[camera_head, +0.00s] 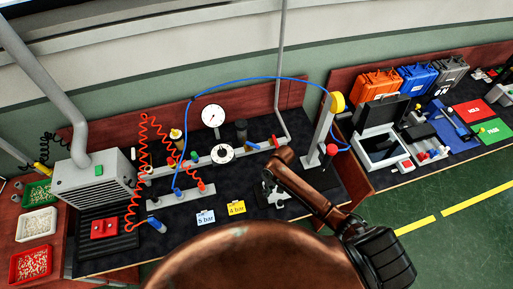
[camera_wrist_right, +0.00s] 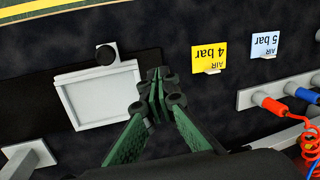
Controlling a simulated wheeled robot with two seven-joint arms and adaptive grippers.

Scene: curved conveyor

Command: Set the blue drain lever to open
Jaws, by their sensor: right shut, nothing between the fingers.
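Several small blue parts show in the head view. My right gripper (camera_head: 271,191) is at the right of the bench, right of the yellow card and apart from the blue parts. In the wrist view its fingertips (camera_wrist_right: 160,88) are together and empty, beside a pale grey frame. My left gripper is not in view.
A yellow "4 bar" card (camera_head: 236,208) and a pale "5 bar" card (camera_head: 205,217) stand at the front. A red coiled hose (camera_head: 144,145) and a blue hose (camera_head: 255,78) cross the bench. A grey post (camera_head: 318,135) stands right. Dark bench top lies between cards and manifold.

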